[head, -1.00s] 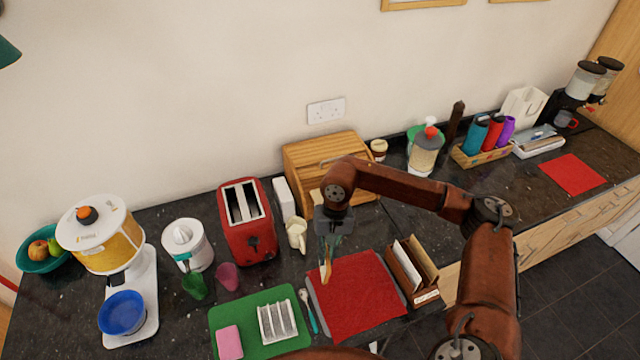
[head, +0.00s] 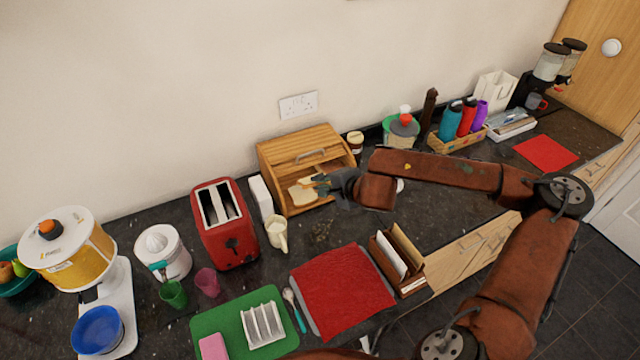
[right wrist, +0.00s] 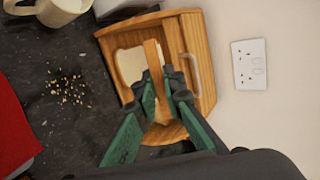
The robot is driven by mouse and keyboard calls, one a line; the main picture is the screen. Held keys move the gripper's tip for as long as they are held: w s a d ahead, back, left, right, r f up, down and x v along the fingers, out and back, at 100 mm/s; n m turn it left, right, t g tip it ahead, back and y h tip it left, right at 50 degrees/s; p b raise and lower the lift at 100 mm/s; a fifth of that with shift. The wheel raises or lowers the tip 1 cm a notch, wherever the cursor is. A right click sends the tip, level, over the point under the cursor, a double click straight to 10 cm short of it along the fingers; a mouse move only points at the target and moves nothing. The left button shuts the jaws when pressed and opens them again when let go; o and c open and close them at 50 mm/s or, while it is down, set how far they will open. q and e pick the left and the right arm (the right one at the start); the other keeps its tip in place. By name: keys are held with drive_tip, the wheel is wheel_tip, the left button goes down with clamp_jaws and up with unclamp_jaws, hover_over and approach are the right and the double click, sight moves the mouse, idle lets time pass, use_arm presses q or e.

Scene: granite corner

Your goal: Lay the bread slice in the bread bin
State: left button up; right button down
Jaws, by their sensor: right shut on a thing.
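The wooden bread bin (head: 330,142) stands against the wall with its front open; it also shows in the right wrist view (right wrist: 198,28). My right gripper (head: 322,184) reaches into its opening from the right. In the right wrist view, the gripper (right wrist: 162,92) is shut on a brown-crusted bread slice (right wrist: 153,58), seen edge-on and upright between the fingers. Another pale slice (right wrist: 129,66) lies in the bin beside the held one; it shows in the head view (head: 301,195). Whether the held slice touches the bin floor, I cannot tell. My left gripper is out of view.
A white canister (head: 260,196), a cream jug (head: 277,233) and a red toaster (head: 226,225) stand left of the bin. Crumbs (right wrist: 68,90) lie on the dark counter in front. A red cloth (head: 342,290) and a letter holder (head: 398,262) are nearer the edge.

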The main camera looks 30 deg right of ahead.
drive_tip(key=shift+s+d+f+b+x, duration=0.35)
drive_tip(key=shift+b+x, duration=0.55)
drive_tip(key=shift+x, duration=1.85)
drive_tip(key=shift+s+d+f+b+x, duration=0.15)
drive_tip(key=shift+d+f+b+x, duration=0.55)
drive_tip(key=shift+x, duration=2)
drive_tip(key=shift+s+d+f+b+x, duration=0.25)
drive_tip(key=shift+b+x, duration=0.8)
drive_tip(key=shift+x, duration=1.7)
drive_tip(key=c, duration=2)
unclamp_jaws()
drive_tip(key=shift+o, duration=0.2)
drive_tip(key=shift+a+p+v, duration=0.15)
drive_tip(key=shift+p+v, duration=0.1)
drive_tip(key=shift+v, duration=0.65)
drive_tip(key=shift+a+p+v, duration=0.15)
drive_tip(key=shift+p+v, duration=0.05)
drive_tip(key=shift+v, duration=0.65)
drive_tip(key=shift+a+p+v, duration=0.2)
drive_tip(key=shift+v, duration=1.15)
drive_tip(key=shift+a+p+v, duration=0.15)
drive_tip(key=shift+a+v, duration=0.05)
drive_tip(key=shift+v, duration=1.15)
drive_tip(key=shift+r, duration=0.1)
